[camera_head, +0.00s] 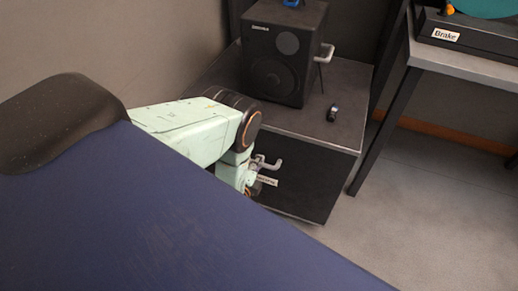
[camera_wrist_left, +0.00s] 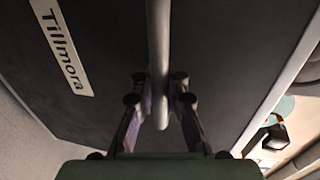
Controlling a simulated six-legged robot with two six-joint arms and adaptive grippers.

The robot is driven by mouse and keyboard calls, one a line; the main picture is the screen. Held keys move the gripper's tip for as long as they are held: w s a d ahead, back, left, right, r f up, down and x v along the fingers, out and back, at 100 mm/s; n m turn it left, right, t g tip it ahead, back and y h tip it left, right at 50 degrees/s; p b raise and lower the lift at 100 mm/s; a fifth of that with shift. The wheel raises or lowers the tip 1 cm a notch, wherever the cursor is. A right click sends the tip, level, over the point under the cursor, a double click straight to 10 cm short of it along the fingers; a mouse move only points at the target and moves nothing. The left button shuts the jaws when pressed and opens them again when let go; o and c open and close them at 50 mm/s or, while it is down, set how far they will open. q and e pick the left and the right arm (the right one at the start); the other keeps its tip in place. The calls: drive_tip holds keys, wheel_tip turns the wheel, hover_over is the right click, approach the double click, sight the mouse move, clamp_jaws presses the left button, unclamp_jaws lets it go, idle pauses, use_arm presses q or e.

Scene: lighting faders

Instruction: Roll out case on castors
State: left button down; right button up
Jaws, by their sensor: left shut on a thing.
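The dark case (camera_head: 322,185) stands low against the wall, with a grey top and a partly covered white label on its front. A light metal handle (camera_head: 270,164) sticks out from that front. My left gripper (camera_head: 253,183), on a pale green arm, is at the handle. In the left wrist view the gripper (camera_wrist_left: 160,95) is shut on the handle bar (camera_wrist_left: 158,45), with one finger on each side. The label there reads "Tillmora" (camera_wrist_left: 64,45). The castors are not clearly visible. My right gripper is not in view.
A black speaker (camera_head: 284,50) and a small dark object (camera_head: 333,113) stand on the case. A table (camera_head: 460,62) bearing a unit labelled "Brake" (camera_head: 445,35) is at right, its black leg (camera_head: 384,130) close to the case. Grey floor (camera_head: 425,205) is open at front right.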

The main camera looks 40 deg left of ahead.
use_arm(q)
drive_tip(key=shift+s+r, duration=0.15)
drive_tip(key=shift+s, duration=0.1)
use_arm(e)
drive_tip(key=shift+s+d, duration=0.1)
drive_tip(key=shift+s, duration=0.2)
use_arm(q)
drive_tip(key=c, duration=1.6)
unclamp_jaws()
drive_tip(key=shift+c, duration=0.2)
drive_tip(key=shift+s+d, duration=0.1)
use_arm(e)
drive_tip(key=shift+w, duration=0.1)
use_arm(q)
drive_tip(key=shift+s, duration=0.3)
drive_tip(key=v, duration=1.1)
drive_tip(key=shift+s, duration=0.2)
drive_tip(key=shift+d, duration=0.1)
